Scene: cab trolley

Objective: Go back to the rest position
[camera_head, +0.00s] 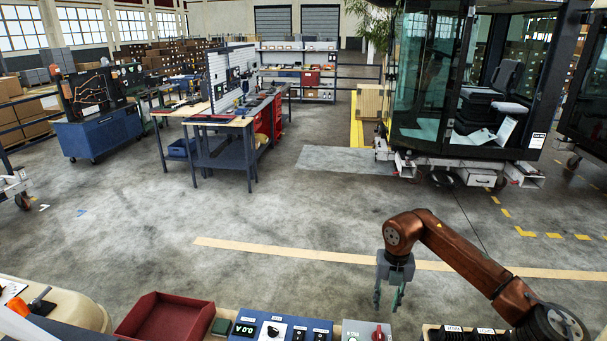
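My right arm comes in from the lower right, copper-coloured, and bends down at its wrist. My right gripper (387,303) hangs below it, pointing down in front of the floor, beyond the front panel. Its two fingers stand apart with nothing between them, so it is open and empty. My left gripper is not in view.
Along the bottom edge are a red tray (165,318), a blue control box (282,328) and a grey box with a red knob (378,333). A cab (470,90) stands at the back right. A workbench (225,145) stands at the back left. The middle floor is clear.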

